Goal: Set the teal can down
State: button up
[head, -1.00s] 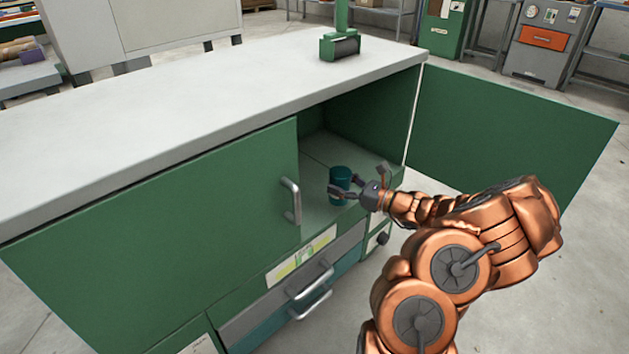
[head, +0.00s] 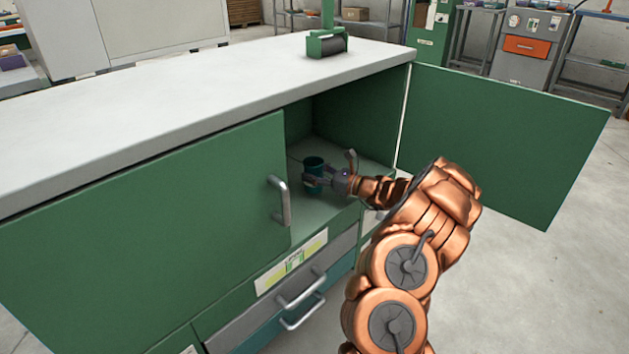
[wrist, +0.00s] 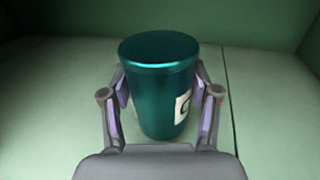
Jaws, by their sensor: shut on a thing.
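The teal can (head: 314,167) is upright inside the open compartment of the green cabinet (head: 150,215). In the wrist view the can (wrist: 160,75) has a dark teal lid and a white label with a dark letter. My gripper (head: 316,180) is shut on the can, with one finger on each side of it; the fingers also show in the wrist view (wrist: 160,95). The compartment floor (head: 345,205) lies under the can.
The left cabinet door with its grey handle (head: 279,200) is shut. The right door (head: 500,140) stands wide open. Drawers (head: 290,290) lie below the compartment. The grey worktop (head: 200,100) overhangs it. The compartment floor around the can is clear.

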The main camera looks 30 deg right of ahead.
jog(key=shift+f, duration=0.7)
jog(key=shift+f, duration=0.1)
jog(key=o, duration=1.4)
jog(key=shift+f, duration=0.1)
jog(key=shift+s+r, duration=0.1)
jog(key=shift+r, duration=0.15)
jog(key=p+v, duration=0.3)
jog(key=v, duration=0.8)
jog(key=shift+p, duration=0.35)
jog(key=shift+s+d+f, duration=0.1)
jog(key=shift+s+d, duration=0.1)
jog(key=shift+s, duration=0.2)
